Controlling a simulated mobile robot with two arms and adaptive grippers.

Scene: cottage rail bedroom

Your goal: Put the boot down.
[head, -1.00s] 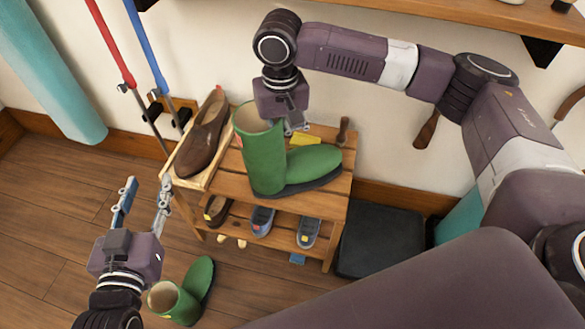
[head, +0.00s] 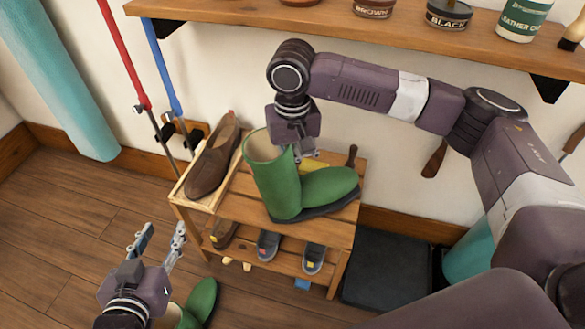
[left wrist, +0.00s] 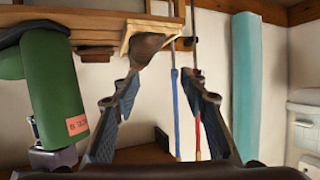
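A tall green boot (head: 283,185) stands nearly upright at the wooden shoe rack's top shelf (head: 236,208), toe to the right. My right gripper (head: 303,155) is at the upper shaft, shut on its edge; the finger inside is hidden. Whether the sole rests on the slats or hovers just above, I cannot tell. The left wrist view shows the boot (left wrist: 57,90) upside down at the left, with a reddish label. My left gripper (head: 160,234) is open and empty, in front of the rack's left side. A second green boot (head: 200,303) is on the floor, partly hidden by it.
A brown shoe (head: 213,160) sits in a wooden tray left of the boot. A yellow item (head: 314,167) lies behind the boot. Small shoes (head: 268,244) fill the lower shelf. A wall shelf (head: 350,28) with jars hangs above. A black box (head: 385,272) stands right of the rack.

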